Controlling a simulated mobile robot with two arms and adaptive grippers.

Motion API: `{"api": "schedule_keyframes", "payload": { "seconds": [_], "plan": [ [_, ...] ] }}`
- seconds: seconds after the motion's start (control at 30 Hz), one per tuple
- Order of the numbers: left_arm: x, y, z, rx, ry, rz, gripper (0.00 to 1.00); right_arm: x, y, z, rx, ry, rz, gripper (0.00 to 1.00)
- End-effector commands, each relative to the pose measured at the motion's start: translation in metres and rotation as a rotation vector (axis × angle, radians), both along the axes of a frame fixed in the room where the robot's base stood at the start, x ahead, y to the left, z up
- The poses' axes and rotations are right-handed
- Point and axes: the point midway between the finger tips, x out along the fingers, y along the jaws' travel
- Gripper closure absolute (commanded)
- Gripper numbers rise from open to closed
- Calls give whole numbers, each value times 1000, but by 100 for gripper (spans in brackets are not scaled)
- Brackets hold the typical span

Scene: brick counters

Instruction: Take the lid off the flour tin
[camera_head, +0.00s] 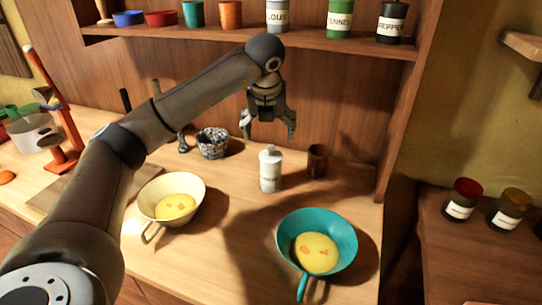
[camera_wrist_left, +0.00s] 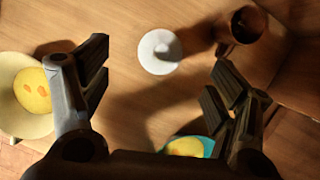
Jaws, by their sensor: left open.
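A grey tin (camera_head: 277,16) with a white label that appears to read "FLOUR" stands on the upper shelf; its top is cut off by the picture's edge. A white tin (camera_head: 270,169) with a small label, too blurred to read, stands upright on the counter. Its round white top (camera_wrist_left: 160,51) shows in the left wrist view, with a small knob. My left gripper (camera_head: 268,135) points down above the counter, apart from the white tin and below the shelf. It is open and empty, its fingers also in the left wrist view (camera_wrist_left: 162,82). My right gripper is not in view.
A brown cup (camera_head: 317,160) stands right of the white tin, a speckled pot (camera_head: 212,143) to its left. A cream pan (camera_head: 193,188) and a teal pan (camera_head: 340,232) hold yellow food in front. Green (camera_head: 340,19) and black (camera_head: 391,22) tins share the shelf (camera_head: 345,44).

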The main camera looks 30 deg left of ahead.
Motion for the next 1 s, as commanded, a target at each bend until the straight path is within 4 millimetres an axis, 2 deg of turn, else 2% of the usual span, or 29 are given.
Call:
{"api": "schedule_keyframes", "payload": {
  "seconds": [0.1,0.33,0.6,0.87,0.9,1.0],
  "plan": [
    [5,3,-14,0,1,2,19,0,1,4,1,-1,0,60],
    [11,5,-31,1,3,1,19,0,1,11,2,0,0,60],
    [23,9,-66,0,0,2,19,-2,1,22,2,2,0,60],
    [25,10,-71,-1,-2,1,19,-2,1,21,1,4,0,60],
    [25,10,-71,-1,-2,1,20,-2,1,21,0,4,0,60],
    [25,10,-71,-1,-2,1,33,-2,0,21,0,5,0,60]
  ]
}}
